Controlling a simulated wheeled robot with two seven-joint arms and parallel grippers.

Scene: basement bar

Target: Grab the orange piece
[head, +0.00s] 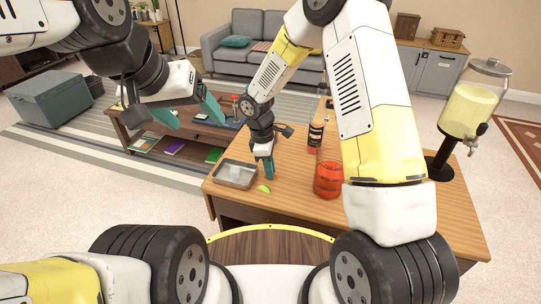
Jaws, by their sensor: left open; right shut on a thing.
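My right gripper (268,173) points down at the wooden bar table (400,214), beside a small metal tray (221,181). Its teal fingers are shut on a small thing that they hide. I see no distinct orange piece, and cannot tell whether it is the thing held. A green wedge (264,188) lies on the table just below the fingertips. My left gripper (190,111) is open and empty, in the air to the left, seen in front of a low wooden table.
The tray holds pale, clear pieces. A drink dispenser (470,107) stands at the right end. The table's front right is clear.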

